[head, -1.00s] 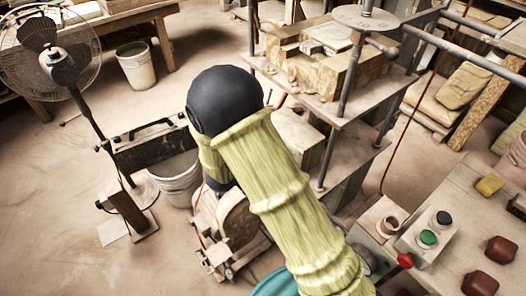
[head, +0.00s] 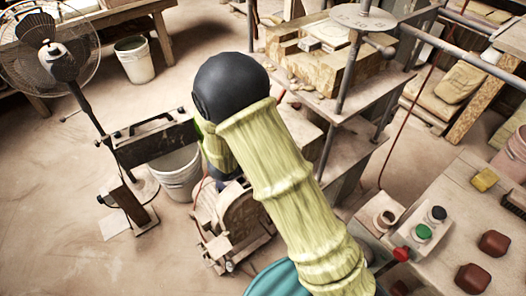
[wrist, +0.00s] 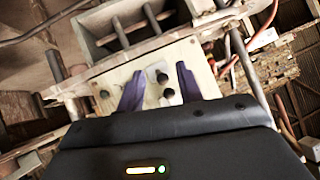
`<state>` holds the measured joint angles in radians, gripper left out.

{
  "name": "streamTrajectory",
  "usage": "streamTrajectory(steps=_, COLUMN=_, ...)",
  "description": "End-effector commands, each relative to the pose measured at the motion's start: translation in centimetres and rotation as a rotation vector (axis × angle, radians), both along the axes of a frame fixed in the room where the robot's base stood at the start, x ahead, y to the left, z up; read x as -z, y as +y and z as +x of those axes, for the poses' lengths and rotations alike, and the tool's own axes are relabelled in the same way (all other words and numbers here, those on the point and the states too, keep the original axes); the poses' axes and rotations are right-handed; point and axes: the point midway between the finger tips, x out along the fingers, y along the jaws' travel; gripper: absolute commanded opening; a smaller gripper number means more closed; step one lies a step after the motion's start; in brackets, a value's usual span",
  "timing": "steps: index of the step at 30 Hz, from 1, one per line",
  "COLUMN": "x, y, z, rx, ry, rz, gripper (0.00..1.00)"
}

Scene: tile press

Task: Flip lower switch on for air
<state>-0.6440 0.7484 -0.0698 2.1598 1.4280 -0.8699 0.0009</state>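In the wrist view a pale cream panel (wrist: 195,50) carries several black knobs. Two of them, an upper knob (wrist: 162,77) and a lower knob (wrist: 168,94), show between the fingers of my gripper (wrist: 160,80). Another black knob (wrist: 104,94) sits left of the left finger. I cannot tell which knob is the air switch, or its setting. My gripper has two purple fingers set apart with nothing held between them. They reach over the panel; contact is unclear. In the head view my gripper is hidden behind my yellow-sleeved arm.
A press with wooden shelves (head: 365,95) stands just right of my arm. A control box with a green button (head: 422,232) is on the right bench. A fan (head: 45,45) and a white bucket (head: 175,172) stand left. The floor at the lower left is clear.

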Motion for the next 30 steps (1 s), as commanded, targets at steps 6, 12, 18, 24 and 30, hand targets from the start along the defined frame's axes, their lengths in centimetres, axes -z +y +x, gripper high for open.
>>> streamTrajectory(steps=6, x=-0.5, y=0.4, z=-0.4, rx=-0.001, ry=-0.002, rz=0.000, gripper=0.36)
streamTrajectory(steps=12, x=-2.3, y=2.0, z=-2.3, rx=-0.003, ry=-0.002, rz=0.002, gripper=0.36)
streamTrajectory(steps=18, x=-4.6, y=4.0, z=-5.0, rx=-0.004, ry=-0.003, rz=0.001, gripper=0.36)
streamTrajectory(steps=24, x=-6.8, y=6.0, z=-7.6, rx=-0.003, ry=-0.002, rz=0.002, gripper=0.36)
streamTrajectory(steps=30, x=-8.9, y=8.0, z=-10.0, rx=-0.004, ry=-0.001, rz=0.002, gripper=0.36)
